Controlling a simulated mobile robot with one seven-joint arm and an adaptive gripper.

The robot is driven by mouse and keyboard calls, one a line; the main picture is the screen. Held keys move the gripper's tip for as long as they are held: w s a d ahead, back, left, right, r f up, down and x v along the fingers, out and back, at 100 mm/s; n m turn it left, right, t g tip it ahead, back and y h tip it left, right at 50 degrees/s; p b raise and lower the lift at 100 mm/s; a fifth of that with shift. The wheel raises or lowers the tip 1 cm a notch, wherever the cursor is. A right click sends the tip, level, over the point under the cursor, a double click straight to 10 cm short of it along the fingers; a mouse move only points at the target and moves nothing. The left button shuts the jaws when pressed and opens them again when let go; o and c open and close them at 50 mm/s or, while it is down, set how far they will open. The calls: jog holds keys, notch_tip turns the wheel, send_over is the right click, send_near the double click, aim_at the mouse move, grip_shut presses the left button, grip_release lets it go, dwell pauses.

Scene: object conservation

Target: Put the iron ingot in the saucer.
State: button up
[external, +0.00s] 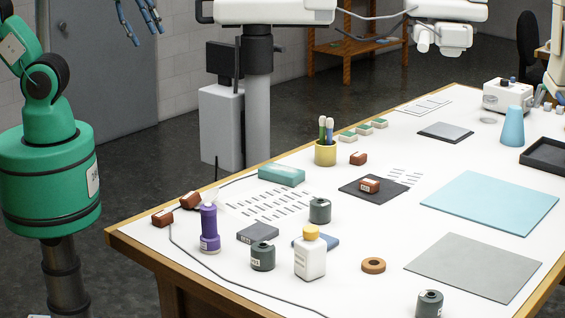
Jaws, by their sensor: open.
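A dark grey flat block (258,233) with a pale label lies near the front left of the table. It may be the iron ingot, but I cannot read its label. A small flat grey disc (488,120) lies at the far right; I cannot tell whether it is the saucer. My gripper (145,40) appears to be the blue-grey fingers at the top left edge, spread and empty. They are high, beyond the table's left edge and far from both things. The gripper's upper part is cut off by the picture edge.
Around the block stand a purple bottle (209,229), a grey jar (262,256) and a white bottle (311,254). A brown block (370,185) lies on a dark mat. A cable (195,258) crosses the front left. The blue mat (490,202) and grey mat (474,266) are clear.

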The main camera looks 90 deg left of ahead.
jog(key=shift+s+a+r+n+t, duration=0.2)
jog(key=shift+s+r, duration=0.15)
jog(key=shift+s, duration=0.3)
jog(key=shift+s+a+r+n+t, duration=0.1)
jog(key=shift+s+r+n, duration=0.1)
jog(key=shift+s+r, duration=0.3)
jog(key=shift+f, duration=0.15)
notch_tip(320, 180, down, 16)
jog(key=b, duration=1.5)
jog(key=shift+r+b, duration=0.2)
jog(key=shift+b, duration=0.15)
notch_tip(320, 180, down, 12)
jog(key=b, duration=1.2)
